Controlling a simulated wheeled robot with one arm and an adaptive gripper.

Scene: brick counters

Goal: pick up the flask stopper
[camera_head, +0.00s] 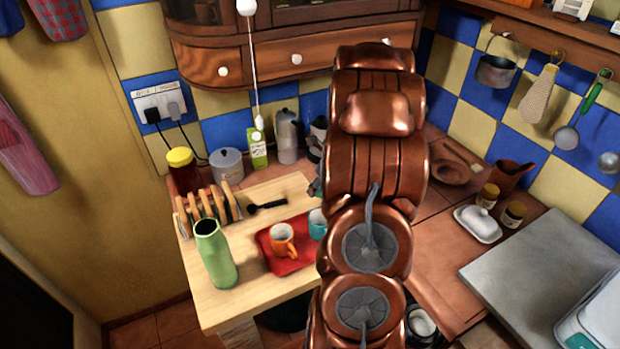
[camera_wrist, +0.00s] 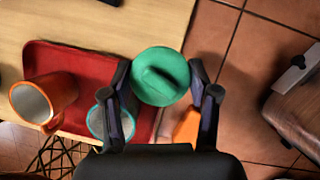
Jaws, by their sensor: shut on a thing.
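The flask stopper (camera_wrist: 160,75) is a round green cap with a raised ridge across its top. It shows in the wrist view between the two dark fingers of my gripper (camera_wrist: 160,78), which is shut on it. The stopper appears above the edge of the wooden worktop, near the red tray (camera_wrist: 82,58). A tall green flask (camera_head: 215,258) stands upright on the light wooden worktop (camera_head: 220,309), left of the tray.
An orange mug (camera_wrist: 43,99) and a teal mug (camera_wrist: 97,122) sit on the tray, close to my left finger.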

